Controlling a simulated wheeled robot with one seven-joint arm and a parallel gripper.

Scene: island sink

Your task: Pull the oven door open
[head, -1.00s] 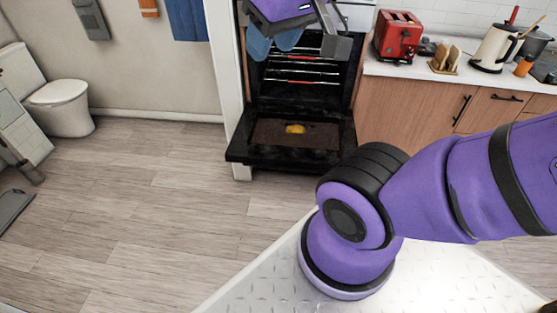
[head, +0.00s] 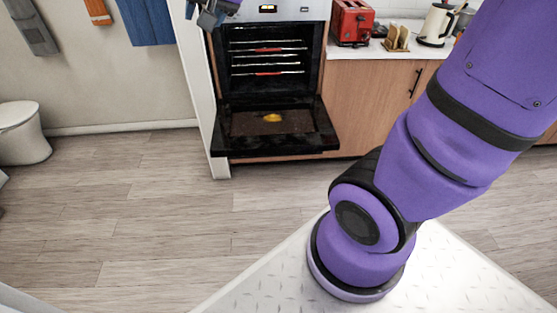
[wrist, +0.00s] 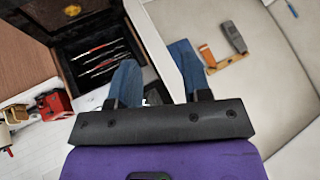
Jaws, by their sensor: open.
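The oven door (head: 308,142) is folded down and lies open, roughly level, in front of the dark oven cavity (head: 265,85). A yellow patch shows on its inner face. The door also shows, tilted, at the upper left of the wrist view (wrist: 28,12). My gripper (head: 210,16) is at the top edge of the head view, above and left of the oven opening, partly cut off. In the wrist view its two blue fingers (wrist: 156,66) are apart with nothing between them. It is clear of the door.
Racks with red-tipped fronts sit inside the oven. A white side panel (head: 200,95) borders the oven on the left. Wooden cabinets (head: 375,105) and a counter with a red toaster (head: 351,22) stand to the right. Open wooden floor (head: 150,215) lies in front.

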